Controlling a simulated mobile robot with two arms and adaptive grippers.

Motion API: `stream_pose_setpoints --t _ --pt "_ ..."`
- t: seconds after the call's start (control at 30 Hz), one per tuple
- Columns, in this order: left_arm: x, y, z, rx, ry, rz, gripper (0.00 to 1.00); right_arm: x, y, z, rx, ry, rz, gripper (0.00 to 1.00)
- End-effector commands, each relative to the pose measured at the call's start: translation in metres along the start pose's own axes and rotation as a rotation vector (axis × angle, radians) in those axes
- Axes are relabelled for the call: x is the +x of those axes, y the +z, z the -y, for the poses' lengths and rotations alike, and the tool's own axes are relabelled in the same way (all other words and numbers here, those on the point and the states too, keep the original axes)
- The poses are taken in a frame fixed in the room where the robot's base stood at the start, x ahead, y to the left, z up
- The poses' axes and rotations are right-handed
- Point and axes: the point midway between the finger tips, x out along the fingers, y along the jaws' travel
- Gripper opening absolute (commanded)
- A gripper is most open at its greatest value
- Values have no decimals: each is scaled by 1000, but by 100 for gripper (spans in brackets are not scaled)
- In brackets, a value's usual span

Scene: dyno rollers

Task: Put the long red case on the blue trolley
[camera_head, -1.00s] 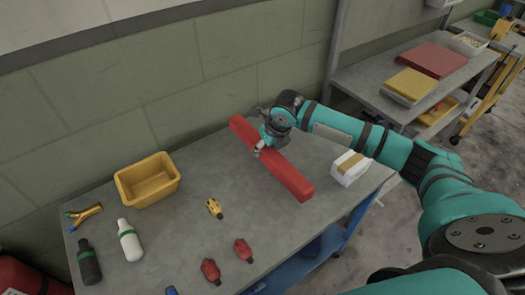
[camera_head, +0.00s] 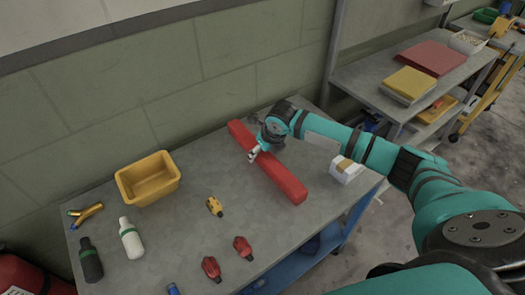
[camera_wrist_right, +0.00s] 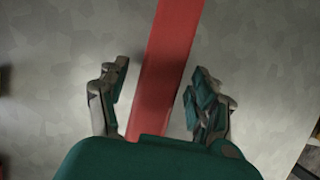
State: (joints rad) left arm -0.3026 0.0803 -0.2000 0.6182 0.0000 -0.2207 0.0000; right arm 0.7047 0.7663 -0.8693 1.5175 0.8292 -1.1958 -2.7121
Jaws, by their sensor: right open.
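The long red case (camera_head: 285,180) lies flat and slantwise on the grey worktable. My right gripper (camera_head: 256,154) is open over the middle of the case. In the right wrist view, the case (camera_wrist_right: 168,55) runs between the two spread fingers of the right gripper (camera_wrist_right: 160,98), with a gap on each side. A blue frame and lower shelf (camera_head: 297,262) show below the table's front edge; I cannot tell whether they belong to the blue trolley. My left gripper is out of view.
On the table (camera_head: 165,225) are a yellow bin (camera_head: 148,180), a white box (camera_head: 346,170), bottles and several small coloured parts. A shelf unit (camera_head: 365,78) with red and yellow cases stands at the back right. A wall runs behind the table.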

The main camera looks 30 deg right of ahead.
Motion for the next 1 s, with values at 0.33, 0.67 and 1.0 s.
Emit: stream_pose_setpoints --t 0.33,0.67,1.0 --pt "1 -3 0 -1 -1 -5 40 -28 1 1 -2 -1 5 65" --pt "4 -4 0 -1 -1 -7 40 -96 1 1 -1 -2 4 65" --pt "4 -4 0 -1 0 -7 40 -120 0 0 1 0 0 65"
